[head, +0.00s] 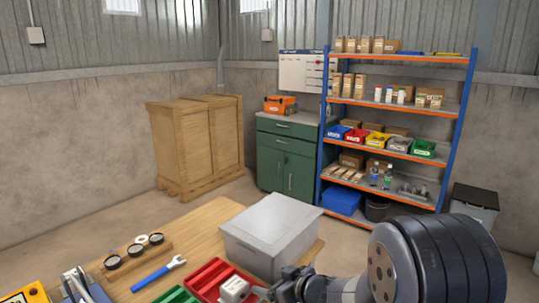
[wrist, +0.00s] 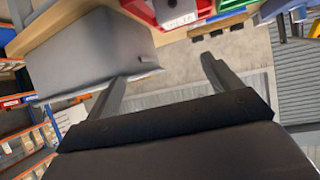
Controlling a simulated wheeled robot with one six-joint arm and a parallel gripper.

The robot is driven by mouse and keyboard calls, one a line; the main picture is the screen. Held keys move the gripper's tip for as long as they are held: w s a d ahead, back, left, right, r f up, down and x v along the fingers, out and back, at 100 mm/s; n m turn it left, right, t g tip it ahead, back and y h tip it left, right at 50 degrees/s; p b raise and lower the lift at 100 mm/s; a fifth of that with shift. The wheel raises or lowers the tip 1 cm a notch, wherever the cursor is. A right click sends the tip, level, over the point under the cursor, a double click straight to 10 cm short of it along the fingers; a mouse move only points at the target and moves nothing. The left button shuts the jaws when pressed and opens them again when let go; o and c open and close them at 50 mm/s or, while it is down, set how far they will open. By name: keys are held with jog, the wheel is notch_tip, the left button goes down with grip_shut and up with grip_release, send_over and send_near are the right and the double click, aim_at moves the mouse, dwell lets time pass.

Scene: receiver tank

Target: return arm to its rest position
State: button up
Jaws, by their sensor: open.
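My arm reaches in from the lower right of the head view, with my gripper (head: 266,291) low by the table's front edge, close to a red bin (head: 207,279) and a small white box (head: 234,289). In the wrist view the two fingers of my gripper (wrist: 166,67) stand apart with nothing between them; bare floor shows behind the gap. The red bin (wrist: 140,9) and white box (wrist: 176,12) are at the top of that view, beyond the fingertips. Part of the gripper is cut off by the bottom of the head view.
A grey lidded box (head: 271,233) stands on the wooden table (head: 195,228), just behind my gripper. A blue wrench (head: 158,273) and a wooden block with round gauges (head: 135,254) lie left. A green cabinet (head: 287,156) and shelf rack (head: 395,118) stand behind.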

jog(key=s+d+f+m+t+h+p, duration=0.1)
jog(key=d+m+t+h+p, duration=0.2)
jog(key=d, duration=0.7)
jog(key=shift+s+d+f+m+h+p, duration=0.15)
jog(key=shift+d+f+m+h+p, duration=0.1)
jog(key=shift+m+h+p, duration=1.45)
jog(key=shift+b, duration=0.3)
jog(key=shift+r, duration=0.1)
